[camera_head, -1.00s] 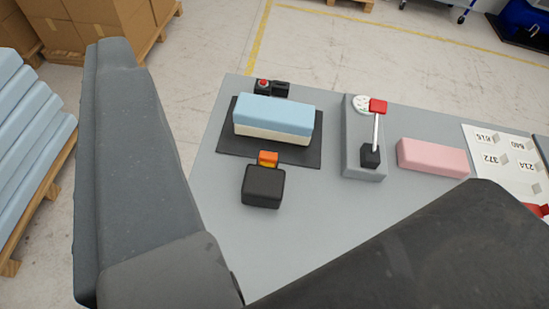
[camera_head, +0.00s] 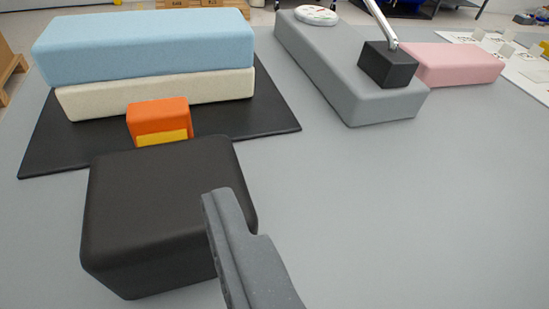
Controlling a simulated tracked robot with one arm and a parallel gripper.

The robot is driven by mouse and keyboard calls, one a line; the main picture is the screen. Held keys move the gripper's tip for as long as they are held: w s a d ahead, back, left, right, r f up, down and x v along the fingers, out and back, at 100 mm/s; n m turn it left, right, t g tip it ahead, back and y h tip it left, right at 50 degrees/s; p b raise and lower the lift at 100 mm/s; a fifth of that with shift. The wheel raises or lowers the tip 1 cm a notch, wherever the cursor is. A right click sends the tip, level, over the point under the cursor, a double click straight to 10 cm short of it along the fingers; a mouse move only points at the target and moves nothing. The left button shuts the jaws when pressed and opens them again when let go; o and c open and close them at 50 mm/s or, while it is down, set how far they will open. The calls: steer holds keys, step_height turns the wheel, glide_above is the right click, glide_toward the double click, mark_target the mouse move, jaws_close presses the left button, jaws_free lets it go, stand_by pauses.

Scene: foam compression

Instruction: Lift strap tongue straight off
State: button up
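An orange piece with a yellow lower face (camera_head: 161,121) stands at the far edge of a black rounded block (camera_head: 160,205). It may be the strap tongue; no strap is clearly visible. Behind it, a light blue foam block (camera_head: 145,45) lies on a cream block (camera_head: 158,94), on a black mat (camera_head: 60,150). One grey finger of my gripper (camera_head: 238,245) shows at the bottom centre, overlapping the black block's right edge in the picture. I cannot tell whether it touches. The other finger is not visible, and nothing is seen held.
A long grey base (camera_head: 330,65) at the upper right carries a black block (camera_head: 388,64), a silver rod (camera_head: 380,22) and a white disc (camera_head: 316,15). A pink block (camera_head: 452,64) lies right of it. The grey tabletop (camera_head: 430,200) is clear at the right.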

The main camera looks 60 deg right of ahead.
steer(key=d, duration=0.1)
glide_toward(156, 117)
steer(key=shift+h, duration=0.3)
steer(key=x, duration=0.4)
steer(key=shift+w+a+f, duration=0.15)
steer(key=shift+w+a, duration=0.05)
steer(key=shift+w, duration=0.1)
steer(key=shift+b+x, duration=0.5)
steer(key=shift+x, duration=2.3)
steer(key=shift+s+d, duration=0.1)
steer(key=c, duration=1.1)
